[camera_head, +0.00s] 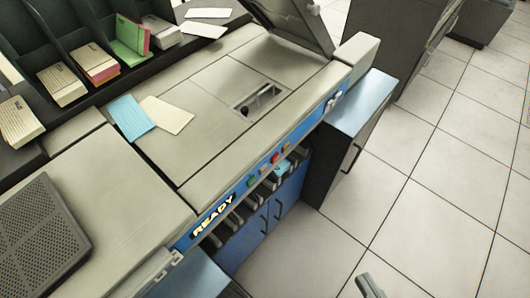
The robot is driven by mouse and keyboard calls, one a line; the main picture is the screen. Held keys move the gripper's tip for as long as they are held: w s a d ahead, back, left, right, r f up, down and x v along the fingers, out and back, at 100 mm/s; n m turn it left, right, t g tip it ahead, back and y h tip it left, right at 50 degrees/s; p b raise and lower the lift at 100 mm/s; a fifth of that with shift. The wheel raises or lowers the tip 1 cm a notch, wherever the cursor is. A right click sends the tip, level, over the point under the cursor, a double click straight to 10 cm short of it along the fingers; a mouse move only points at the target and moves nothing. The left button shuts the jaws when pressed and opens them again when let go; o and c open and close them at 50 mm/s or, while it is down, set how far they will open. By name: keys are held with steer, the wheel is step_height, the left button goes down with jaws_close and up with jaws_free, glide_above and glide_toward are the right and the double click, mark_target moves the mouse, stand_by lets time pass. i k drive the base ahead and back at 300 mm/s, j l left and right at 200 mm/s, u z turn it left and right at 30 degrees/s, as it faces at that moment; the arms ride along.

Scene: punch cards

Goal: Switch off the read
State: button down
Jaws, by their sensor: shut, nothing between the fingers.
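The card machine (225,75) has a cream top and a blue front strip. A lit READY sign (213,214) is on the strip's lower left. Along the strip sit a green button (251,181), a pale button (263,170), a red button (276,158) and a yellow button (287,147). White markings or a control (333,101) show near the strip's right end, too small to make out. My gripper (370,286) is shut and empty at the bottom edge, over the floor, apart from the machine and partly cut off by the frame.
A blue card (131,117) and a cream card (166,115) lie on the machine top. Card stacks fill dark slots (62,84) at upper left. A raised lid (299,24) stands at the back. A blue-topped cabinet (361,100) juts out at right. Tiled floor (420,210) is clear.

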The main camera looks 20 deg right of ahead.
mark_target(327, 108)
steer(key=l+u, duration=0.35)
steer(key=l, duration=0.5)
steer(key=l+u, duration=0.3)
steer(key=l, duration=0.6)
steer(key=k+l+u, duration=0.1)
steer(key=l+u, duration=0.25)
steer(key=l, duration=0.5)
